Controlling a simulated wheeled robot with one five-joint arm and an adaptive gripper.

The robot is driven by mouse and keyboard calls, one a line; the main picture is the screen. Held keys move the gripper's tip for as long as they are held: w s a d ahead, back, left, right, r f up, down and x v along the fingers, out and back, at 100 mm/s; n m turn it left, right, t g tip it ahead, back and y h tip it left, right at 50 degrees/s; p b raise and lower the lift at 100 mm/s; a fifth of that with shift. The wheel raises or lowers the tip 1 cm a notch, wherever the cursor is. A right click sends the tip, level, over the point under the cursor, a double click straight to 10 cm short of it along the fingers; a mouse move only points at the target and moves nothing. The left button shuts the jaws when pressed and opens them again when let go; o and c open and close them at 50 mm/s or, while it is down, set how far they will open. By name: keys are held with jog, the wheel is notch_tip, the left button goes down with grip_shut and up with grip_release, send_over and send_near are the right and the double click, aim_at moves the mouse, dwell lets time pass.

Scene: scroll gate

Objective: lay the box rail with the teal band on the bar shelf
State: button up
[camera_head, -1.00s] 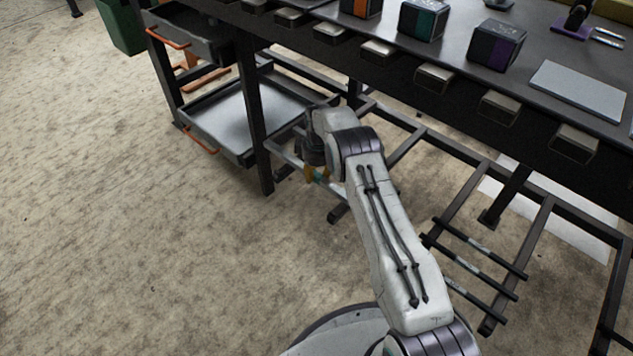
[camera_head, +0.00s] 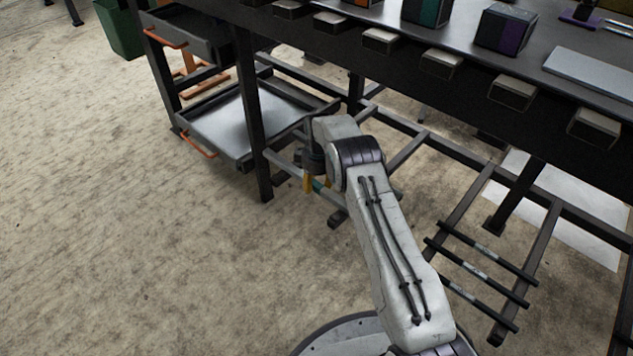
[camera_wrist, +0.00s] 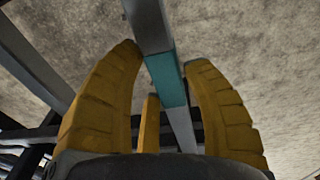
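The grey box rail with the teal band (camera_wrist: 167,78) runs between the yellow fingers of my gripper (camera_wrist: 165,62) in the wrist view. The fingertips sit close on both sides of the rail at the band, so my gripper looks shut on it. In the head view my gripper (camera_head: 313,184) is low, right of the bench leg, and my arm hides part of it. The low frame with dark crossbars (camera_head: 482,250), which looks like the bar shelf, lies to the right, apart from my gripper.
The dark workbench (camera_head: 400,65) spans the top, with square stubs (camera_head: 513,92) along its front edge and boxes (camera_head: 505,30) on it. A bench leg (camera_head: 257,130) and a lower tray (camera_head: 230,125) stand left of my gripper. Open floor (camera_head: 120,230) fills the left.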

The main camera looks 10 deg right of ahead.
aim_at(317, 184)
jog(key=shift+o, duration=1)
jog(key=shift+r, duration=0.25)
jog(key=r+p, duration=0.2)
jog(key=p, duration=0.1)
jog(key=r+p, duration=0.2)
jog(key=p, duration=0.1)
jog(key=r+p, duration=0.3)
jog(key=p, duration=0.1)
jog(key=shift+s+r, duration=0.1)
jog(key=shift+s, duration=0.3)
jog(key=shift+s, duration=0.1)
